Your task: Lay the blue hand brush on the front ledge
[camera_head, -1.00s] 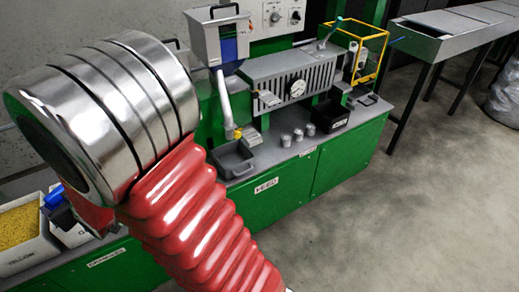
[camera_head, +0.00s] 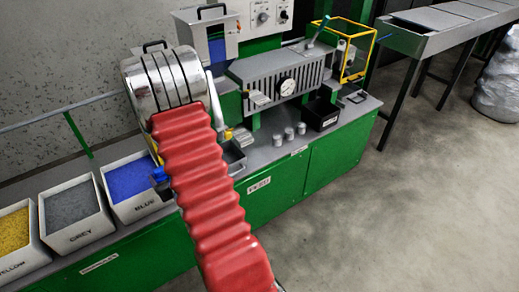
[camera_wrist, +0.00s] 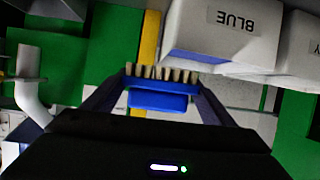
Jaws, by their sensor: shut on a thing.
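The blue hand brush (camera_wrist: 158,101) with cream bristles is between the dark fingers of my gripper (camera_wrist: 161,92) in the wrist view. Its bristles point to the top of that picture, near the wall of the bin labelled BLUE (camera_wrist: 225,30). In the head view a small blue part of the brush (camera_head: 160,177) shows beside my red arm, which hides most of the gripper. A narrow grey ledge (camera_head: 108,241) runs in front of the bins; it also shows in the wrist view (camera_wrist: 240,95). I cannot tell whether the brush touches it.
The GREY bin (camera_head: 75,238) and the yellow-filled bin (camera_head: 30,262) stand left of the BLUE bin. A small grey tray (camera_head: 234,165), several metal cylinders and a black box (camera_head: 321,124) are on the bench to the right. Open floor lies at the front right.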

